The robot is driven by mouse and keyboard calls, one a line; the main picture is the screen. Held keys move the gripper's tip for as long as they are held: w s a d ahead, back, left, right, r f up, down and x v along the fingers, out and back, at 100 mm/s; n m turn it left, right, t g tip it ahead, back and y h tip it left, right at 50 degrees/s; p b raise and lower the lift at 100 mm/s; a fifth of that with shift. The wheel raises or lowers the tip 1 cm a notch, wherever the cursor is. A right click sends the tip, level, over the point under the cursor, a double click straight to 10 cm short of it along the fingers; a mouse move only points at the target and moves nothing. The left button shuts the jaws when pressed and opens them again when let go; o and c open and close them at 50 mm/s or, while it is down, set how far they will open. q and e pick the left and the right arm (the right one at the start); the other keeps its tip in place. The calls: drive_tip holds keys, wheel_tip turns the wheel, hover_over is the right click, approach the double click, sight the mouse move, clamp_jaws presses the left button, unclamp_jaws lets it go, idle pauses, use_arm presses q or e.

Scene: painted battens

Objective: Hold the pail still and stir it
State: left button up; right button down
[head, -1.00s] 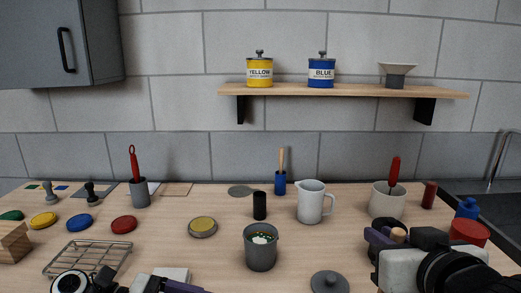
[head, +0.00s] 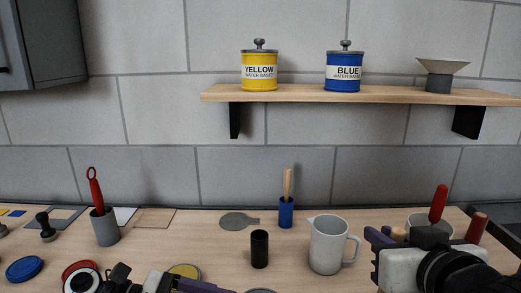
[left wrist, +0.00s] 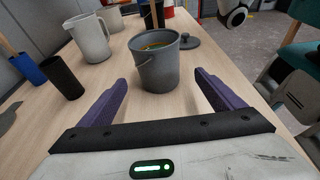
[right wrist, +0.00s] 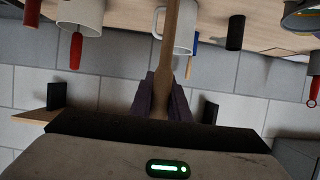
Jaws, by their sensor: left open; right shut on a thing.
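The grey pail (left wrist: 157,68) stands upright on the table in the left wrist view, with a wire handle and yellow-green paint inside. In the head view only a sliver of its rim (head: 261,291) shows at the bottom edge. My left gripper (left wrist: 159,84) is open, its purple fingers spread to either side of the pail's near side; I see no contact. My right gripper (right wrist: 164,82) is shut on a wooden stirring stick (right wrist: 169,35). In the head view my right gripper (head: 384,237) is at the right, in front of a white pot; the stick's far end is hidden.
A white jug (head: 328,245), a black cylinder (head: 260,249) and a blue brush holder (head: 286,213) stand behind the pail. A grey lid (left wrist: 189,41) lies beyond the pail. A shelf (head: 350,94) with yellow and blue tins is on the wall.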

use_arm(q)
drive_tip(key=b+x, duration=0.1)
drive_tip(key=x, duration=0.2)
drive_tip(key=shift+f+b, duration=0.25)
drive_tip(key=shift+b, duration=0.15)
drive_tip(key=d+p, duration=0.2)
drive_tip(key=shift+d, duration=0.4)
drive_tip(key=shift+w+d+f+p, duration=0.1)
drive_tip(key=shift+d+f+p, duration=0.25)
drive_tip(key=shift+d, duration=0.25)
use_arm(e)
drive_tip(key=shift+w+f, duration=0.1)
use_arm(q)
drive_tip(key=c, duration=0.9)
